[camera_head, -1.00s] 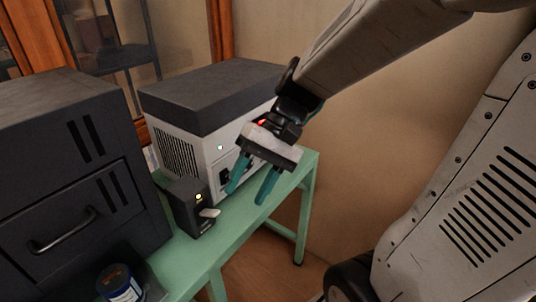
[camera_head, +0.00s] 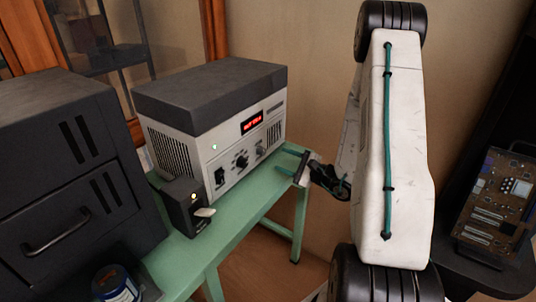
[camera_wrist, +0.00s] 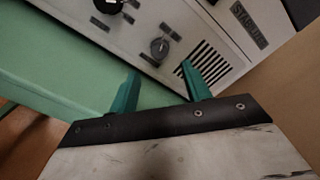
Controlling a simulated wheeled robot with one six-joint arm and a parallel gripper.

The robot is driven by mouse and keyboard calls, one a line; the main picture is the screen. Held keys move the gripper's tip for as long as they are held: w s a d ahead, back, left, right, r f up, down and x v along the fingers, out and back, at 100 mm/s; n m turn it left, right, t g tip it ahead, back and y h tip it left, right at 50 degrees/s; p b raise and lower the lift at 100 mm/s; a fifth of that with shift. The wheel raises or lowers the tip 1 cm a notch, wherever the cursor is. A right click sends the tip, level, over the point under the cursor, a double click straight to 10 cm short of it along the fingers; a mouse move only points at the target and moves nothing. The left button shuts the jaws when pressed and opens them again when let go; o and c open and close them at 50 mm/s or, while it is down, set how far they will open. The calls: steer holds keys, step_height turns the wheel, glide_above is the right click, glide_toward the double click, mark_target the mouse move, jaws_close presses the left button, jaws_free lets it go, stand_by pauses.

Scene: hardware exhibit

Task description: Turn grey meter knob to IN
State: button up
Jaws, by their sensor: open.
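The meter is a grey box (camera_head: 213,128) with a dark top, standing on the green table. Its front has a grey knob (camera_head: 260,152) at the right and a black knob (camera_head: 241,161) to its left. In the wrist view the grey knob (camera_wrist: 159,47) shows large beside small labels too blurred to read, and the black knob (camera_wrist: 108,5) is at the top edge. My gripper (camera_head: 288,161) is open and empty, to the right of the front panel. In the wrist view my gripper's teal fingers (camera_wrist: 160,74) are apart, with the grey knob beyond the gap, not touched.
A red lit display (camera_head: 252,123) and a vent (camera_wrist: 205,62) are on the panel. A small black box with a lever (camera_head: 186,206) stands in front of the meter on the green table (camera_head: 237,218). A dark cabinet (camera_head: 70,160) fills the left.

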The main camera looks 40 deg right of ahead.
mark_target(265, 152)
steer(key=x, duration=0.7)
steer(key=shift+w+a+f, duration=0.1)
steer(key=shift+w, duration=0.15)
steer(key=c, duration=1)
